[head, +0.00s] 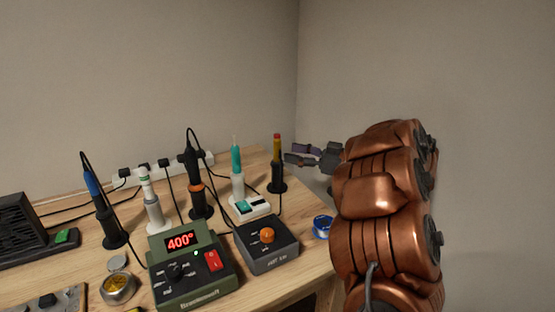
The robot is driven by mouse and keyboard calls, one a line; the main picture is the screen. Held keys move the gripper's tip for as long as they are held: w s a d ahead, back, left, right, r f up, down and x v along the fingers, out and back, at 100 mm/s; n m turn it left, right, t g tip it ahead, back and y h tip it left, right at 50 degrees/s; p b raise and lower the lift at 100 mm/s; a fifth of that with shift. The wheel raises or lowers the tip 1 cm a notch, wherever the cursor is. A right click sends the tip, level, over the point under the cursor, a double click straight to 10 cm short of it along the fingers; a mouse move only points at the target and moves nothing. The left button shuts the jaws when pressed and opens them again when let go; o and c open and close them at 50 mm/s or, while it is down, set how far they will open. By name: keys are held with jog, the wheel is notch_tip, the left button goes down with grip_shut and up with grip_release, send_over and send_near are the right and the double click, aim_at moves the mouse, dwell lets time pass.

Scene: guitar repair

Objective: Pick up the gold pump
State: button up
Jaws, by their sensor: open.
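The gold pump (277,153) appears to be the slim yellow-gold tool with a red top. It stands upright in a black holder (277,186) near the back right of the wooden bench (312,258). My gripper (289,153) comes in from the right, beside the pump at about the height of its gold body. Its two dark fingers are apart, with the tips toward the pump and nothing seen between them. I cannot tell the exact gap in depth between fingertips and pump.
A teal syringe-like tool (236,160) stands just left of the pump. Soldering irons (191,170) (97,195) and a white-green tool (148,190) stand further left. In front are a 400° station (190,275), a dark box with an orange knob (280,257) and a blue spool (322,227).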

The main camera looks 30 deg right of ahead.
aim_at(277, 161)
jog(key=shift+b+x, duration=0.3)
jog(key=shift+x, duration=2.55)
jog(key=shift+d, duration=0.1)
grip_shut()
